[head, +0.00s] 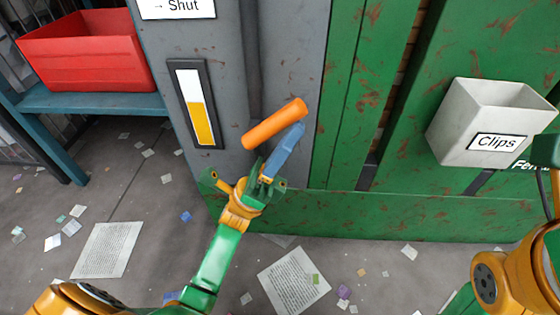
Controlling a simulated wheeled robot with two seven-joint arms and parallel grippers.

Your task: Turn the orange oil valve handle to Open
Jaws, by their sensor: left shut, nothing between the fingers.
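The orange valve handle (275,124) is a thick bar on the grey cabinet panel, tilted with its right end higher. My left gripper (290,140) has blue fingers, shut with nothing between them. They lie along the lower right side of the handle, roughly parallel to it. Whether they touch it I cannot tell. A white sign (177,8) above reads "→ Shut"; its top is cut off, and no Open label shows. Part of my right arm shows at the right edge, but its fingers are out of view.
A gauge (196,104) with a yellow lower part is left of the handle. A white bin labelled Clips (480,122) hangs on the green wall at right. A red crate (85,60) stands on a blue bench (95,103). Paper scraps litter the floor.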

